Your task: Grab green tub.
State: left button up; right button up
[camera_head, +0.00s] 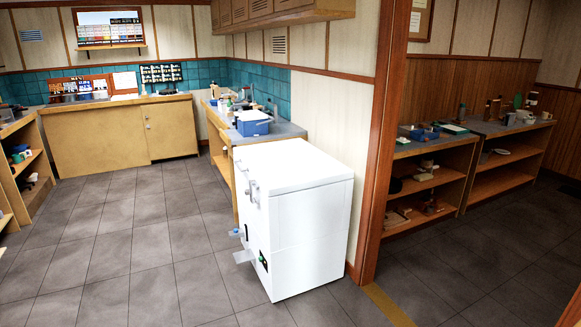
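No green tub can be made out for certain. A small green item (24,148) sits among others on the left shelf, too small to tell its kind. A green bottle-like thing (518,99) stands on the far right counter. A tiny green patch (263,262) shows low on the front of the white chest freezer. Neither of my grippers is in view.
The white chest freezer (306,215) stands mid-right beside a wooden post (381,150). A blue box (253,123) is on the counter behind it. Wooden shelving (428,190) stands on the right. The tiled floor (130,235) at left is clear.

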aim_at(402, 140)
jog(key=i+j, duration=0.15)
jog(key=i, duration=0.3)
jog(key=i+j, duration=0.15)
jog(key=i, duration=0.35)
jog(key=i+j+u, duration=0.1)
jog(key=i, duration=0.35)
jog(key=i+l+z, duration=0.2)
jog(key=i+z, duration=0.25)
jog(key=i+l+z, duration=0.15)
jog(key=z, duration=0.3)
jog(key=i+j+z, duration=0.1)
jog(key=i+z, duration=0.4)
jog(key=i+j+z, duration=0.15)
jog(key=z, duration=0.3)
jog(key=i+j+z, duration=0.1)
jog(key=i+z, duration=0.25)
jog(key=i, duration=1.45)
